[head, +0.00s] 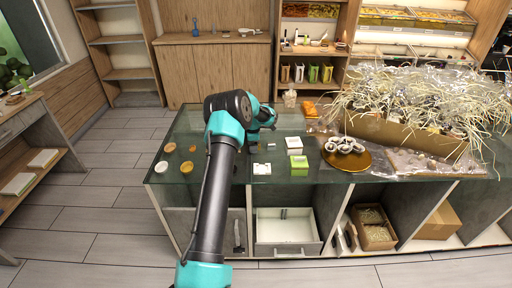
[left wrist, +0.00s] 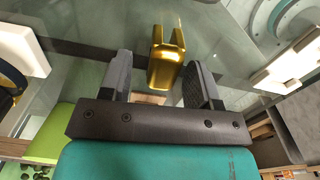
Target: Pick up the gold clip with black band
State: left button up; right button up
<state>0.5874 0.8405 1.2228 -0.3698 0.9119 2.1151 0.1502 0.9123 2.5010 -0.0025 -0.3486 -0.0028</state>
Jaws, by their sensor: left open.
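The gold clip (left wrist: 165,68) shows in the left wrist view as a shiny gold piece with two upright prongs. I cannot make out its black band. My left gripper (left wrist: 159,64) is open, with one dark finger on each side of the clip in the picture. I cannot tell whether either finger touches it. In the head view my left arm reaches over the glass counter (head: 205,184), and its wrist hides the fingers. I cannot make out the clip there. My right gripper is not in view.
A green and white box (head: 299,165), a white box (head: 293,145) and a small white item (head: 262,169) stand right of my arm. Round pieces (head: 161,167) lie to its left. A gold tray (head: 368,159) and a large box of wrapped decorations (head: 400,131) stand further right.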

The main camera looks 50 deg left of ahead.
pick_arm(q)
jog(key=shift+c, duration=0.2)
jog(key=c, duration=1)
jog(key=shift+o, duration=0.2)
jog(key=shift+r, duration=0.1)
jog(key=shift+r, duration=1.5)
jog(key=shift+s+d+r, duration=0.15)
jog(key=shift+r, duration=0.1)
jog(key=s+d, duration=0.3)
jog(key=d, duration=0.1)
jog(key=s+d+r, duration=0.1)
jog(key=s+d, duration=0.2)
jog(key=d, duration=0.1)
jog(key=s+d, duration=0.4)
jog(key=shift+r, duration=0.15)
